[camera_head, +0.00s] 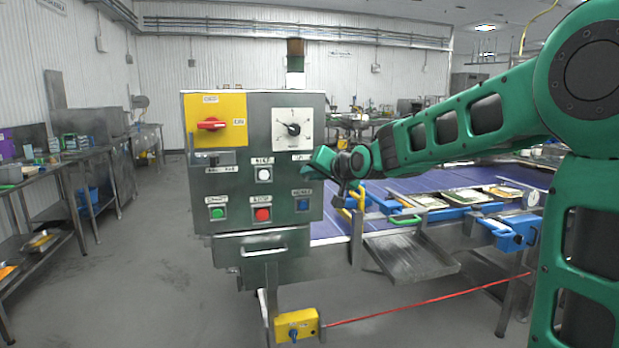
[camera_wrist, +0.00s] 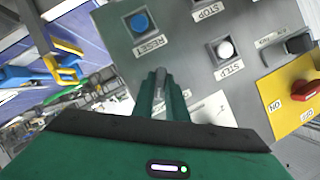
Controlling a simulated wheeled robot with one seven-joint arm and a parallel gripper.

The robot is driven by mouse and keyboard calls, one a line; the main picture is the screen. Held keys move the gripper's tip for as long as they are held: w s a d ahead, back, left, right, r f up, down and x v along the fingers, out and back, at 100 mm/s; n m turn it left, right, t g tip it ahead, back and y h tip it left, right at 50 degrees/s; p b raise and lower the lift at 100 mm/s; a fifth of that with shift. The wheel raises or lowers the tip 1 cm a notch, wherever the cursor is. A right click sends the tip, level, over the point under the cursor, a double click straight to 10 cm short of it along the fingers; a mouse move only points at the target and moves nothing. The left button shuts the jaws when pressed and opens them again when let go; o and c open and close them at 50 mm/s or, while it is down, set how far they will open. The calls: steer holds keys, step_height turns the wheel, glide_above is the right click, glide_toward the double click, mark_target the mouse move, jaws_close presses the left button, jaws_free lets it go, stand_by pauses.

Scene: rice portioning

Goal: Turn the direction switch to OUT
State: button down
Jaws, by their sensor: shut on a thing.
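The grey control panel (camera_head: 235,240) stands left of centre in the head view. My gripper (camera_head: 318,163) is at its right side, just right of the white STEP button (camera_head: 264,174) and above the blue RESET button (camera_head: 303,204). In the wrist view my gripper (camera_wrist: 160,82) is shut on a small grey part at that spot, which appears to be the direction switch (camera_wrist: 160,77). The fingers hide most of the switch, and its pointing direction cannot be told. A partly covered label (camera_head: 301,157) shows above it.
A red switch (camera_head: 211,124) on a yellow plate, a dial (camera_head: 293,129), a black switch (camera_head: 222,158), a green button (camera_head: 217,212) and a red button (camera_head: 263,214) share the panel. A conveyor with trays lies right. The floor at left is clear.

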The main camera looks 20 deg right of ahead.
steer(key=shift+a+f+n+h, duration=0.1)
steer(key=shift+a+n+h, duration=0.05)
steer(key=shift+n+h, duration=1.85)
steer(key=shift+a+f+n+h, duration=0.1)
steer(key=shift+n+h, duration=1.1)
steer(key=shift+n, duration=1.5)
steer(key=c, duration=1.8)
jaws_free()
steer(key=shift+o, duration=0.2)
steer(key=shift+r, duration=0.1)
